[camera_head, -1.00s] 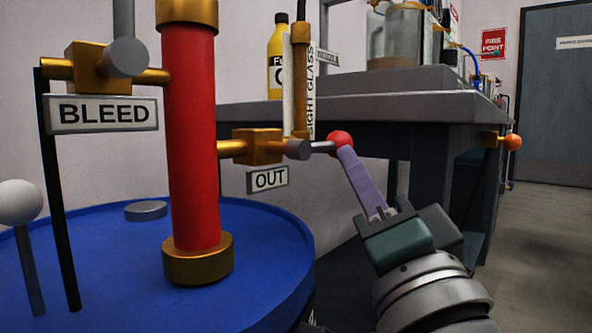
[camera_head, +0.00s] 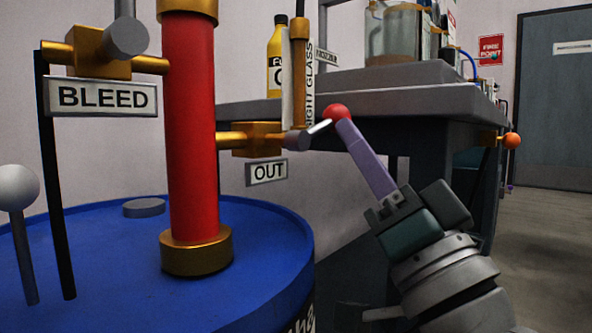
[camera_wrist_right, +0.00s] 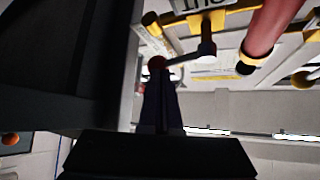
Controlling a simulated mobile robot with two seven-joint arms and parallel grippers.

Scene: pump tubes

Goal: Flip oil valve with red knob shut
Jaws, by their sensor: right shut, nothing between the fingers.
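The oil valve with the red knob is the brass valve (camera_head: 258,139) above the OUT label, on a side pipe of the red cylinder. Its short metal lever (camera_head: 320,126) tilts up to the right and ends in the red knob (camera_head: 337,111). My right gripper (camera_head: 345,127) comes from the lower right. Its purple fingers are shut with nothing between them, and the tips are against or just below the knob. In the right wrist view the knob (camera_wrist_right: 157,62) shows dark red at the fingertips, with the lever (camera_wrist_right: 182,58) running to the valve. My left gripper is out of view.
The red cylinder (camera_head: 190,130) stands on a blue drum (camera_head: 120,270). A BLEED valve (camera_head: 103,50) is on its left, and a white knob (camera_head: 18,188) is at the left edge. A grey bench (camera_head: 400,100) is behind my right gripper. An orange knob (camera_head: 511,141) is at the bench's right.

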